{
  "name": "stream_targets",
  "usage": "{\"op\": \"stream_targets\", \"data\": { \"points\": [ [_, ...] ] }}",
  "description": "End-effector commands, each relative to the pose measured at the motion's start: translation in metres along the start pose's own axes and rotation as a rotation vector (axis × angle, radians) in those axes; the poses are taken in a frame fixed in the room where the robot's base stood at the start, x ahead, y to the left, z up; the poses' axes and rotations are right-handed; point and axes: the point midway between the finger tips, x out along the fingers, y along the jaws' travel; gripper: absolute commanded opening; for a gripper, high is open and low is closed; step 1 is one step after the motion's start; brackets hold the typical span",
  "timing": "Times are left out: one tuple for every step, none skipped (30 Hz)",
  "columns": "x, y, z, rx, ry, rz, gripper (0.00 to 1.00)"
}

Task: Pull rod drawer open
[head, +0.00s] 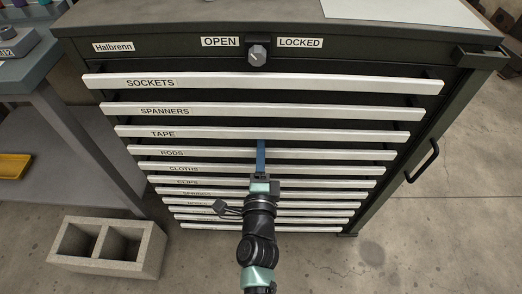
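The dark tool cabinet (350,61) has a stack of drawers with long pale label strips along their fronts. The rod drawer, marked RODS (200,154), is the fourth from the top and looks shut, in line with its neighbours. My gripper (261,145) reaches up in front of the cabinet, right of the RODS lettering. Its blue finger part crosses the rod drawer's strip in this view, with the tip just below the TAPE strip (220,133). I see the fingers nearly edge-on, so I cannot tell their gap or whether they touch the strip.
A lock knob (258,55) sits between the OPEN and LOCKED labels. A side handle (423,160) sticks out on the cabinet's right. A hollow concrete block (108,247) stands on the floor at left, beside a grey bench (75,130). The floor at right is clear.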

Motion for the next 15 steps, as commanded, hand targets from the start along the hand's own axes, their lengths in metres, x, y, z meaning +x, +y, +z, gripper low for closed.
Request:
{"op": "stream_targets", "data": {
  "points": [
    [-0.0001, 0.0001, 0.0000, 0.000, 0.000, 0.000, 0.06],
    [-0.0002, 0.0001, 0.0000, 0.000, 0.000, 0.000, 0.00],
    [-0.0002, 0.0001, 0.0000, 0.000, 0.000, 0.000, 0.00],
    [-0.0002, 0.0001, 0.0000, 0.000, 0.000, 0.000, 0.00],
    [-0.0002, 0.0002, 0.0000, 0.000, 0.000, 0.000, 0.00],
    [-0.0002, 0.0002, 0.0000, 0.000, 0.000, 0.000, 0.00],
    [-0.0002, 0.0001, 0.0000, 0.000, 0.000, 0.000, 0.00],
    [-0.0002, 0.0002, 0.0000, 0.000, 0.000, 0.000, 0.00],
    [-0.0002, 0.0002, 0.0000, 0.000, 0.000, 0.000, 0.00],
    [-0.0002, 0.0002, 0.0000, 0.000, 0.000, 0.000, 0.00],
    [-0.0002, 0.0002, -0.0001, 0.000, 0.000, 0.000, 0.00],
    [-0.0003, 0.0002, -0.0001, 0.000, 0.000, 0.000, 0.00],
    [-0.0003, 0.0002, -0.0001, 0.000, 0.000, 0.000, 0.00],
    [-0.0003, 0.0002, -0.0001, 0.000, 0.000, 0.000, 0.00],
    [-0.0003, 0.0002, -0.0001, 0.000, 0.000, 0.000, 0.00]
  ]
}}
